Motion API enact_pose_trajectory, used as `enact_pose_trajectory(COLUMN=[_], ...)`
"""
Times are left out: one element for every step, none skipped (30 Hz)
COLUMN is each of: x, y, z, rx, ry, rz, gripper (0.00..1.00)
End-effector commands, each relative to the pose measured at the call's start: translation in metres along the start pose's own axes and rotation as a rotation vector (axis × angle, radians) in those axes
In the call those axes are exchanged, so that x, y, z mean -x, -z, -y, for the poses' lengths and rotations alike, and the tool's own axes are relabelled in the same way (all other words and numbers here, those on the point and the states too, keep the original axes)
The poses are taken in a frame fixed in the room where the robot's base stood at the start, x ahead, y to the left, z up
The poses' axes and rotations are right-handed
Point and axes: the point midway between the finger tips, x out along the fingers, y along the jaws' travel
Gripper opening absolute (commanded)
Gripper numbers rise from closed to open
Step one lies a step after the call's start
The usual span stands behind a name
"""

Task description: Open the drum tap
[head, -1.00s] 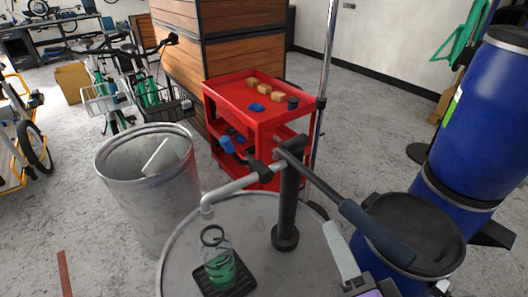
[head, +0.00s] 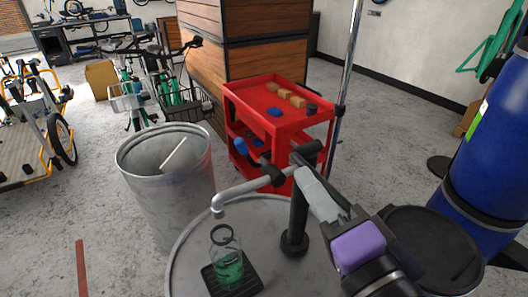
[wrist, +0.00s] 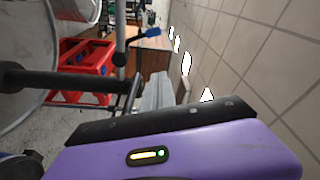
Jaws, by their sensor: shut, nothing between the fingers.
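The drum tap is on a grey spout pipe (head: 240,190) that runs left from a black post (head: 298,220) on the grey drum (head: 185,255). Its blue-ended handle (head: 240,147) sticks up and back from the pipe. The blue handle also shows in the wrist view (wrist: 153,33). A glass jar with green liquid (head: 228,266) stands on a black tray below the spout. My gripper (head: 304,174) is shut and empty. In the head view its grey fingers overlap the post's top, right of the tap handle; contact cannot be told. My arm hides most of the post's long lever.
A red cart (head: 268,95) with small blocks stands behind the drum. A metal bin (head: 165,190) is at left. Blue barrels (head: 495,150) and a black-lidded drum (head: 430,240) are at right. Space above the drum's left side is clear.

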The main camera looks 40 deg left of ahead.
Motion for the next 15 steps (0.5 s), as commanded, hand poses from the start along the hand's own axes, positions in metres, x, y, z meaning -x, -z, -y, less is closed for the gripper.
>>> enact_pose_trajectory(x=[-0.002, -0.003, -0.006, -0.009, -0.013, -0.019, -0.024, -0.029, -0.037, -0.043, -0.049, -0.057, -0.063, -0.069, -0.076], y=[0.000, 0.000, 0.000, 0.000, 0.000, 0.000, 0.000, 0.000, 0.000, 0.000, 0.000, 0.000, 0.000, 0.000, 0.000], z=[0.000, 0.001, 0.001, 0.001, 0.001, 0.002, 0.002, 0.002, 0.002, 0.003, 0.002, 0.003, 0.003, 0.002, 0.003], rx=[0.000, 0.000, 0.000, 0.000, -0.001, 0.000, 0.000, 0.001, 0.000, 0.000, 0.000, 0.001, 0.001, 0.000, 0.001], ry=[0.000, 0.001, 0.001, 0.001, 0.001, 0.001, 0.001, 0.001, 0.001, 0.001, 0.000, 0.001, 0.000, 0.000, 0.001], rz=[0.000, 0.001, 0.001, 0.001, 0.002, 0.002, 0.002, 0.002, 0.003, 0.003, 0.003, 0.002, 0.002, 0.003, 0.002], gripper=[0.00, 0.00, 0.00, 0.00, 0.00, 0.00, 0.00, 0.00, 0.00, 0.00, 0.00, 0.00, 0.00, 0.00, 0.00])
